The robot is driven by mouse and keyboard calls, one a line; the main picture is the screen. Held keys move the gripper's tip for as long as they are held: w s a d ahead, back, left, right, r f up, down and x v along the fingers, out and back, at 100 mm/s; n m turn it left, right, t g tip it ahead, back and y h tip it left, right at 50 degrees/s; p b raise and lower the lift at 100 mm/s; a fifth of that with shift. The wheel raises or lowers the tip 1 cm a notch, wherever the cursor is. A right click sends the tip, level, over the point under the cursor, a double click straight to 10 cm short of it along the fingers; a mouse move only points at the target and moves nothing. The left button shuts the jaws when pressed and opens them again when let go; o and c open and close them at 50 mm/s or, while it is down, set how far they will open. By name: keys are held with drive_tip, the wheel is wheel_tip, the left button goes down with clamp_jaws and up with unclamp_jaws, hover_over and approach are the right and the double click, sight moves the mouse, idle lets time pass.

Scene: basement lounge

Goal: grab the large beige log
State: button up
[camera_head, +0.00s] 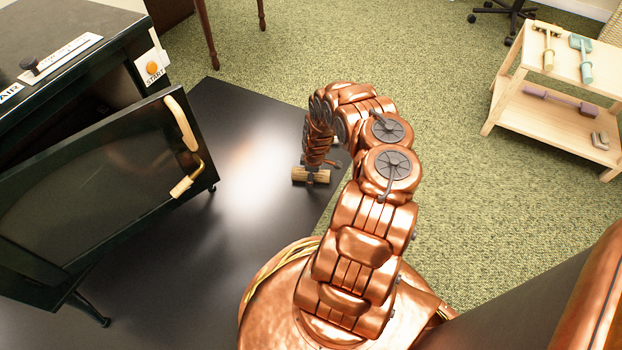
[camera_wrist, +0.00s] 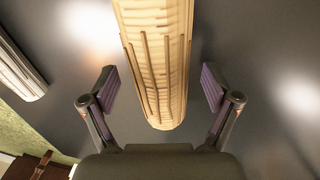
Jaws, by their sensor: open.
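A large beige log (camera_wrist: 160,50) with ribbed sides fills the upper middle of the wrist view. Its rounded near end lies between the two fingers of my gripper (camera_wrist: 158,82). The fingers are spread, with a visible gap on each side of the log. In the head view a beige log (camera_head: 299,175) lies on the dark floor plate directly below my gripper (camera_head: 311,178), which partly hides it.
A second, paler log (camera_wrist: 18,72) lies at the left of the wrist view. A dark stove (camera_head: 100,180) with its door open stands on the dark plate (camera_head: 245,130) at left. A wooden tool shelf (camera_head: 550,115) stands at right. Green carpet (camera_head: 430,60) is clear behind.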

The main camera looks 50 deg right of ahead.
drive_tip(key=shift+f, duration=0.2)
drive_tip(key=shift+c, duration=0.3)
drive_tip(key=c, duration=1.4)
